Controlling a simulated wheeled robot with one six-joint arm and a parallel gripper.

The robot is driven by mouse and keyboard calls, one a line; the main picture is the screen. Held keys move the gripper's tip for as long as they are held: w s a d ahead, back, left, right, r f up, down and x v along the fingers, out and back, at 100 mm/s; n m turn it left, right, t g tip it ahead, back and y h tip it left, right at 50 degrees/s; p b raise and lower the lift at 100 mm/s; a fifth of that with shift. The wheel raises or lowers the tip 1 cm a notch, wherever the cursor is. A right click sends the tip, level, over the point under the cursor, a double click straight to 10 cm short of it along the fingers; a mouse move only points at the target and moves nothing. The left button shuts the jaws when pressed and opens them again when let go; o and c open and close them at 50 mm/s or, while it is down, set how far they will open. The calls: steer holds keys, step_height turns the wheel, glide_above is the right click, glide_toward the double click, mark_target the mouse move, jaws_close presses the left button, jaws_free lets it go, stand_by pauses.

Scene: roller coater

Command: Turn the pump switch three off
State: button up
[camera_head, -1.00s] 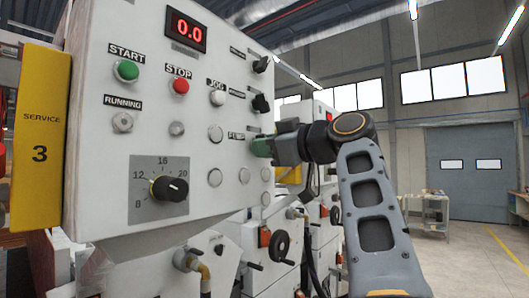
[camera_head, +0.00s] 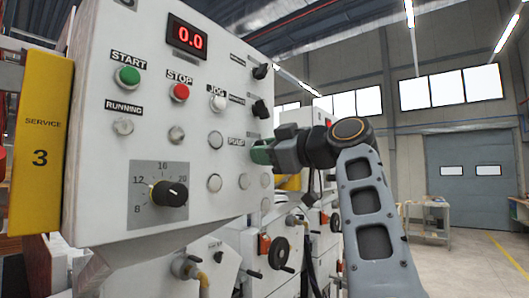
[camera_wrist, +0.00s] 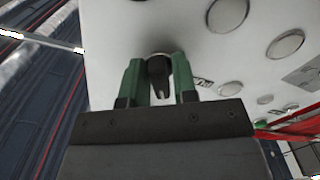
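In the wrist view, a dark switch knob (camera_wrist: 159,72) with a pale ring at its base sits on the white panel between the two green fingers of my gripper (camera_wrist: 158,82). The fingers stand apart on either side of it, with narrow light gaps beside the knob. In the head view, my gripper (camera_head: 262,153) is at the right edge of the panel, beside the partly hidden PUMP label (camera_head: 237,142), and covers this knob. Two other black knobs, an upper one (camera_head: 260,71) and a middle one (camera_head: 260,109), are above it in the same column.
The white control panel (camera_head: 95,175) carries a green START button (camera_head: 127,76), a red STOP button (camera_head: 180,92), a dial (camera_head: 170,193) and a red 0.0 display (camera_head: 187,38). Round buttons (camera_wrist: 227,13) are close to my fingers. Open floor lies right.

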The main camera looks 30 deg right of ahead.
steer(key=shift+o, duration=1.3)
steer(key=b+v, duration=0.1)
steer(key=v, duration=1.2)
steer(key=shift+s+b, duration=0.3)
steer(key=shift+s, duration=0.1)
steer(key=shift+d, duration=0.1)
